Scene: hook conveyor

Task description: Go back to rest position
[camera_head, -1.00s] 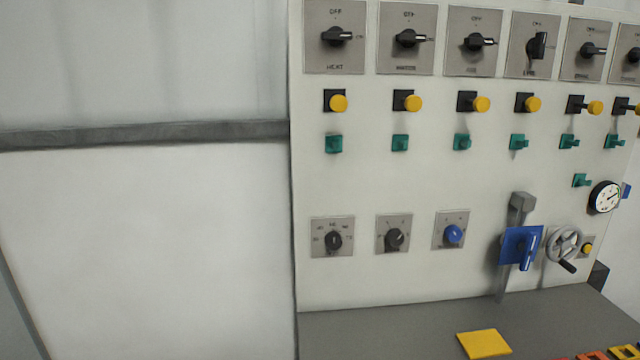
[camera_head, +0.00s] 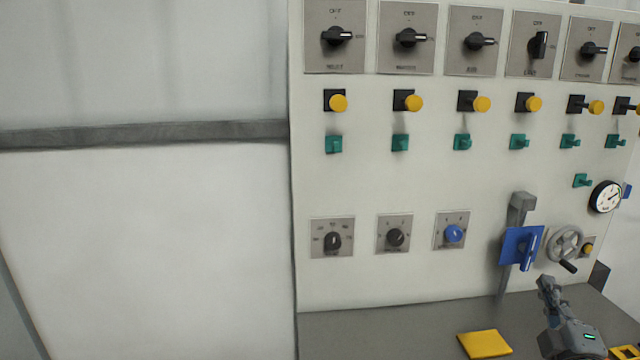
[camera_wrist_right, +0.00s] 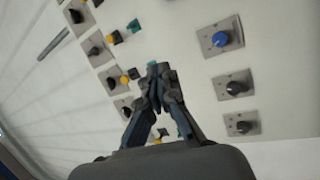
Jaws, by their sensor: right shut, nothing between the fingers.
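My right gripper (camera_head: 546,284) shows at the lower right of the head view, low in front of the control panel (camera_head: 400,285) and above the grey ledge (camera_head: 380,335). It points upward and touches nothing that I can see. In the right wrist view my right gripper (camera_wrist_right: 157,72) has its fingertips together and empty, with the panel behind them. My left gripper is not in view.
The panel has rows of black rotary switches (camera_head: 410,38), yellow buttons (camera_head: 414,103) and green switches (camera_head: 400,143). A blue lever plate (camera_head: 518,247) and a grey handwheel (camera_head: 565,245) stick out near my right gripper. A yellow block (camera_head: 484,344) lies on the ledge.

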